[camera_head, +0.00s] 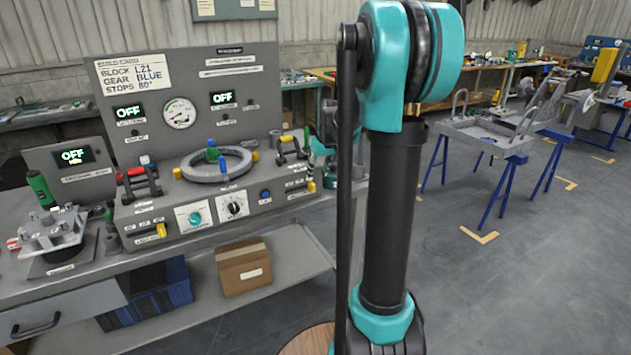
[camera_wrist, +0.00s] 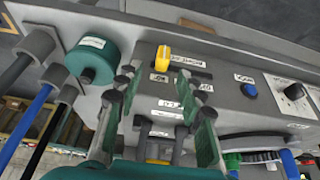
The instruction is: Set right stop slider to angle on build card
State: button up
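The build card (camera_head: 131,75) on the panel's upper left reads block L21, gear blue, stops apparently 80°. In the head view the right stop slider's yellow knob (camera_head: 311,186) is at the right end of the console front. In the wrist view, what looks like the same yellow knob (camera_wrist: 162,55) stands on a dark slot with small labels, too small to read. My gripper (camera_wrist: 168,90) has its green-padded fingers spread apart, with that knob beyond the tips and nothing held. A second yellow piece (camera_wrist: 157,150) shows lower between the fingers. In the head view my arm hides part of the area right of the console.
A blue button (camera_wrist: 249,90) and black dial (camera_wrist: 293,92) lie right of my fingers in the wrist view. The ring fixture (camera_head: 215,165) and black clamp handles (camera_head: 290,147) stand on the console.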

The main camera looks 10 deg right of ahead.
jog(key=v, duration=0.5)
jog(key=shift+s, duration=0.1)
jog(key=s+a+f+m, duration=0.1)
jog(key=s+f, duration=0.4)
jog(key=s, duration=0.4)
jog(key=s+a+f+m, duration=0.1)
jog(key=s+a+f, duration=0.1)
jog(key=s+f, duration=0.4)
jog(key=s+a+f+m+h, duration=0.1)
jog(key=s+f, duration=0.4)
jog(key=s, duration=0.9)
jog(key=shift+s+a+f, duration=0.2)
jog(key=shift+a+f, duration=0.05)
jog(key=shift+a, duration=0.3)
